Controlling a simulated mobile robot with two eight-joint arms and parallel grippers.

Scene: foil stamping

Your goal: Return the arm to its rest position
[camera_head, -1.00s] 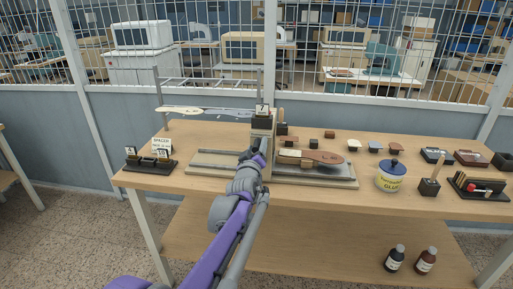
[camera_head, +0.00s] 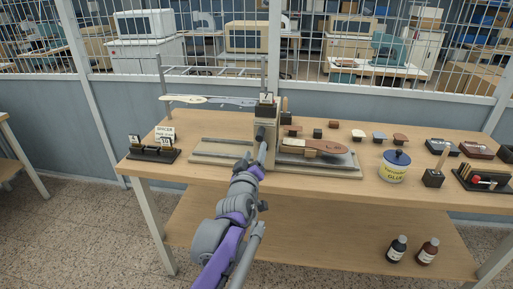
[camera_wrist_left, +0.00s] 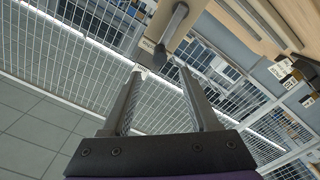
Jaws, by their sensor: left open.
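My left arm reaches up from the bottom middle of the head view. Its gripper shows small in front of the stamping press (camera_head: 267,108), and the fingertips are hard to make out there. In the left wrist view the left gripper (camera_wrist_left: 162,72) has its two fingers spread apart. A dark lever handle (camera_wrist_left: 174,26) of a beige machine part lies just beyond the fingertips; I cannot tell whether it touches them. A brown shoe-shaped piece (camera_head: 315,146) lies on the press bed (camera_head: 335,172). My right gripper is not in view.
The wooden table (camera_head: 215,128) also holds a glue tub (camera_head: 394,172), several small stamps, a small sign (camera_head: 164,135) and a rack with a pale strip (camera_head: 197,100) at the back. Two bottles (camera_head: 397,248) stand on the lower shelf (camera_head: 330,235). A wire-mesh partition stands behind.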

